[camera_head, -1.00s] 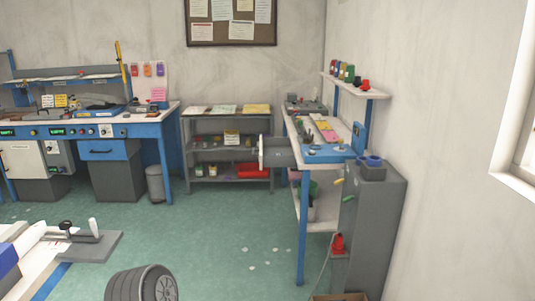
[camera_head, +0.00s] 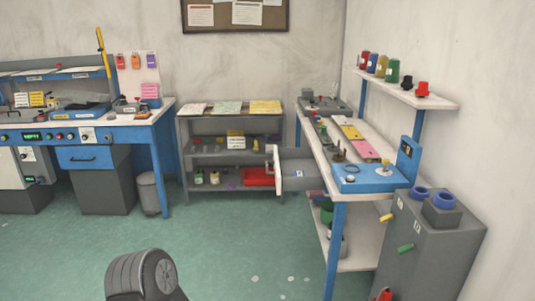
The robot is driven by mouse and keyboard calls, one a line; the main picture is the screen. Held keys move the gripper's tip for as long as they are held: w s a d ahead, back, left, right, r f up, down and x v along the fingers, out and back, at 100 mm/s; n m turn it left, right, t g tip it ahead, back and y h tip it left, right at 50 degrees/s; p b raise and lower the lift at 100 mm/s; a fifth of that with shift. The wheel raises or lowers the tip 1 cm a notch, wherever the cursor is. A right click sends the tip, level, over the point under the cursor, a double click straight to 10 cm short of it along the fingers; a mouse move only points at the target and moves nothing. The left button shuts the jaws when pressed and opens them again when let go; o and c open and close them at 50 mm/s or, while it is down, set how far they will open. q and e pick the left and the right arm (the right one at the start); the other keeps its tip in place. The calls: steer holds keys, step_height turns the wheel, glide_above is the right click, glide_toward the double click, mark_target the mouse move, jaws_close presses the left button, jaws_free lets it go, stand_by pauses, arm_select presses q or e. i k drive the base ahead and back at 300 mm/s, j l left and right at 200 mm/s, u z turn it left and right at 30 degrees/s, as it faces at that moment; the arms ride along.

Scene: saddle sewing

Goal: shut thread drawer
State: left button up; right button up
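The thread drawer (camera_head: 298,174) is a grey drawer with a pale front panel (camera_head: 277,170). It sticks out to the left from under the top of the white and blue workbench along the right wall. The drawer stands open, and a small label or item shows at its side. The workbench top (camera_head: 385,180) carries pink and yellow cards and a blue device. Neither of my grippers shows in the head view.
A grey shelf (camera_head: 230,188) with papers and bins stands behind the drawer. A grey cabinet (camera_head: 432,240) with blue rings stands at the front right. A blue bench (camera_head: 110,131) and a grey bin (camera_head: 148,192) are at the left.

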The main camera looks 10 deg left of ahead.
mark_target(286, 160)
steer(key=i+j, duration=0.5)
steer(key=i, duration=0.15)
steer(key=i+j, duration=0.45)
steer(key=i, duration=0.2)
steer(key=i+j, duration=0.5)
steer(key=i, duration=0.2)
